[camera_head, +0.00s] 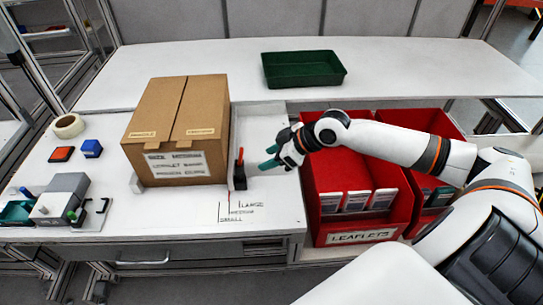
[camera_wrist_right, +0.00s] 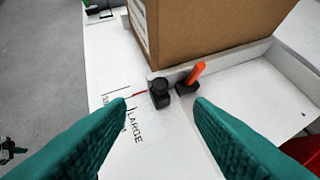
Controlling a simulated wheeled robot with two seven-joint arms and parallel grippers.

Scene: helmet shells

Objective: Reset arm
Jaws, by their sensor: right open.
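My right arm comes in from the right in the head view. Its gripper (camera_head: 270,157) has teal fingers and hangs above the white table, just right of the black stop with an orange-red lever (camera_head: 239,168). In the right wrist view the gripper (camera_wrist_right: 160,108) is open, with nothing between its fingers. The black stop and its orange lever (camera_wrist_right: 196,73) show beyond the fingertips, apart from them. A closed cardboard box (camera_head: 180,128) stands left of the stop; its side shows at the top of the wrist view (camera_wrist_right: 205,30). My left gripper is not in view.
Red bins (camera_head: 357,232) labelled LEAFLETS hold several packs, below my right forearm. A green tray (camera_head: 303,69) lies on the back table. A tape roll (camera_head: 68,126), a blue block (camera_head: 91,148) and a grey device (camera_head: 62,199) are at left. The table's front middle is clear.

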